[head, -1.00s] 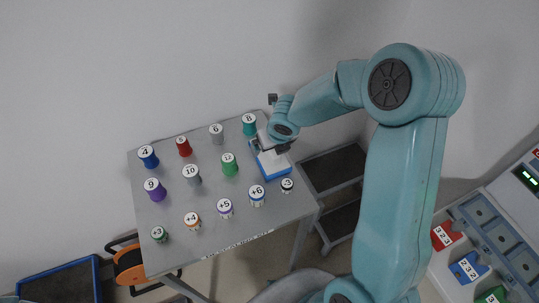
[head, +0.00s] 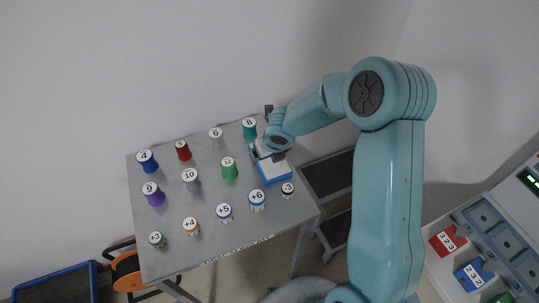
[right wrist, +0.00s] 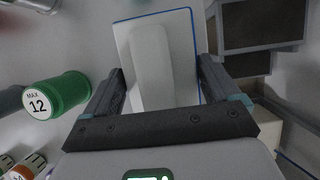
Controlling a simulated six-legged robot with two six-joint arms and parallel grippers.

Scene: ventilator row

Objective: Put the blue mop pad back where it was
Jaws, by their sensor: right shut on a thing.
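The blue mop pad (head: 275,175) is a flat white and blue block at the right side of the grey table, between the teal cup 8 and the small cup 3. My right gripper (head: 268,149) is over its far end and shut on it. In the right wrist view the pad (right wrist: 178,32) shows as a pale slab with a thin blue edge and a raised grey ridge, with the fingers (right wrist: 162,88) on either side. I cannot tell if the pad touches the table. My left gripper is out of view.
The grey table (head: 215,248) holds several numbered cups, including the teal cup 8 (head: 249,130), green cup 12 (head: 230,172), cup +6 (head: 257,202) and cup 3 (head: 287,190). A dark shelved cart (head: 328,172) stands right of the table. The wall is behind.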

